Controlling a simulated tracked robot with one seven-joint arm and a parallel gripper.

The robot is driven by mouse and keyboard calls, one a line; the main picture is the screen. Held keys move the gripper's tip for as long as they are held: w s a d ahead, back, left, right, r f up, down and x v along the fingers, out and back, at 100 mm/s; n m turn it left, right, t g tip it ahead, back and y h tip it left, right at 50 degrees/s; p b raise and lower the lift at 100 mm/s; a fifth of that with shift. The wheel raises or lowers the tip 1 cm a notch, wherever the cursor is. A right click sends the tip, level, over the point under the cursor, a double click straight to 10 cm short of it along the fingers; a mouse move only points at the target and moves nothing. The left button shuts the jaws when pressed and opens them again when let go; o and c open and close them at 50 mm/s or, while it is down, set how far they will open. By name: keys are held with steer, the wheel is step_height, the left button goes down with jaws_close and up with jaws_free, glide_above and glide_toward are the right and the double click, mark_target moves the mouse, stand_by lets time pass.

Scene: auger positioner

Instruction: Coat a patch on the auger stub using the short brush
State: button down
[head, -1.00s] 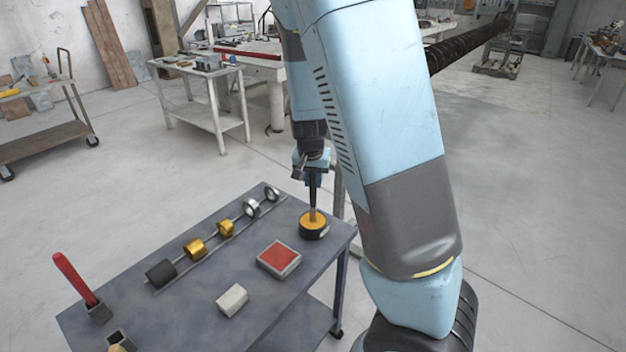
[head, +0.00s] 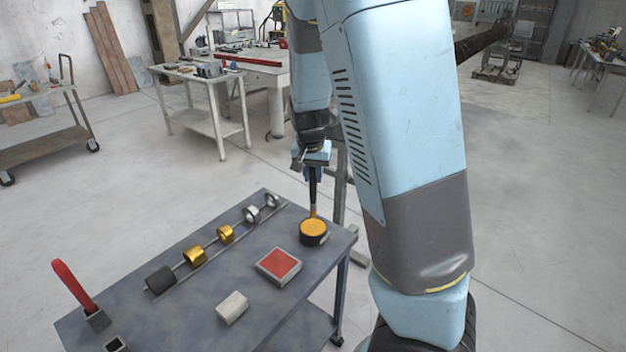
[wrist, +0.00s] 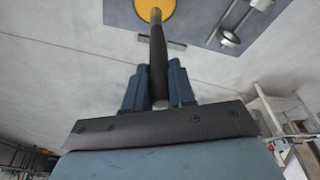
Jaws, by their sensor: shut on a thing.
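My gripper (head: 314,172) is shut on the dark handle of the short brush (head: 314,192), which hangs bristles down. In the wrist view the brush (wrist: 157,55) stands out from between the blue fingers (wrist: 158,88). Its tip is at the far rim of a round dark pot (head: 313,238) with yellow-orange contents; the pot also shows in the wrist view (wrist: 150,8). I cannot tell whether the tip touches the contents. The auger (head: 482,42) is a dark spiral shaft at the back right, partly hidden behind my arm.
The grey cart top (head: 215,285) holds a red pad in a tray (head: 279,266), a pale block (head: 232,307), a rod with several rings (head: 195,256) and a red-handled tool (head: 75,285) in a holder. White workbenches (head: 200,85) stand behind. The floor between is clear.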

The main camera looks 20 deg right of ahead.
steer(key=shift+r, duration=1.45)
